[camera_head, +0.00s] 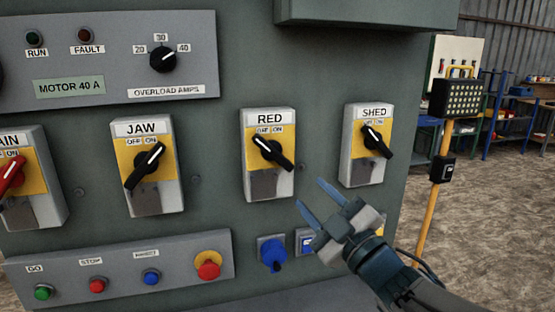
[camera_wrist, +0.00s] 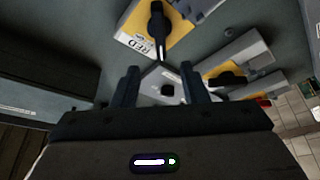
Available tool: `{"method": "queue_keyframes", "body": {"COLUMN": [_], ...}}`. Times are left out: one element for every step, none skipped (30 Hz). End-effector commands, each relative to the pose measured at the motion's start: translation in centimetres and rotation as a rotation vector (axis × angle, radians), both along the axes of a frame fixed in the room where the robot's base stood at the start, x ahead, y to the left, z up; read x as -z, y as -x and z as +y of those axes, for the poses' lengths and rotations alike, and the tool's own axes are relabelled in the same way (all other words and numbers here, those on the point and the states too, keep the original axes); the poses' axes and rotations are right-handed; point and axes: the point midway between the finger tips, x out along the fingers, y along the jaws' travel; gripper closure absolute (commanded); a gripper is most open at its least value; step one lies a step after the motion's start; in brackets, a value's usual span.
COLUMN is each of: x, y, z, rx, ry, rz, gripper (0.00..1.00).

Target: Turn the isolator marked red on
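The isolator marked RED (camera_head: 254,180) is a pale grey box with a yellow plate, OFF on the left and ON on the right. Its black handle (camera_head: 273,153) slants from upper left, near OFF, to lower right. In the wrist view the RED isolator (camera_wrist: 128,43) is at the top, its handle (camera_wrist: 157,27) beyond the fingers. My gripper (camera_head: 309,191) is below and right of the RED isolator in the head view, apart from its handle. Its two blue-grey fingers are spread with nothing visibly held; they also show in the wrist view (camera_wrist: 159,82).
JAW (camera_head: 141,205) stands left of RED and SHED (camera_head: 361,175) right. The MAIN isolator with a red handle (camera_head: 12,175) is cut off at the left edge. A button panel (camera_head: 120,265) and blue sockets (camera_head: 272,253) lie below. The overload panel (camera_head: 110,60) is above.

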Motion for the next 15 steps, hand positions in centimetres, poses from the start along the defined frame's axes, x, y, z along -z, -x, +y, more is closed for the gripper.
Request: {"method": "queue_keyframes", "body": {"x": [-0.2, -0.3, -0.4, -0.6, -0.7, -0.9, -1.0, -1.2, -1.4, -1.6, -1.7, -2.0, -2.2, -2.3, -2.5], "y": [-0.2, -0.4, -0.7, -1.0, -1.4, -1.9, -2.4, -2.9, -3.6, -4.1, -4.6, -5.2, -5.7, -6.2, -6.9], "z": [0.2, 0.3, 0.6, 0.7, 1.0, 1.3, 1.6, 1.9, 2.3, 2.6, 3.0, 3.4, 3.7, 4.0, 4.4], "rx": [-0.004, -0.005, -0.006, -0.005, -0.005, -0.006, -0.006, -0.006, -0.006, -0.005, -0.005, -0.005, -0.005, -0.005, -0.004], "ry": [0.0, 0.001, 0.0, 0.0, 0.001, -0.002, -0.002, -0.001, -0.001, -0.002, -0.002, -0.002, -0.003, -0.001, -0.003], "rz": [-0.003, -0.004, -0.003, -0.002, -0.002, -0.002, 0.0, -0.003, -0.001, -0.001, -0.001, -0.001, -0.001, -0.001, -0.001], "gripper": [0.6, 0.6, 0.6, 0.6, 0.6, 0.6, 0.6, 0.6, 0.6, 0.6, 0.6, 0.6, 0.6, 0.6, 0.6]}}
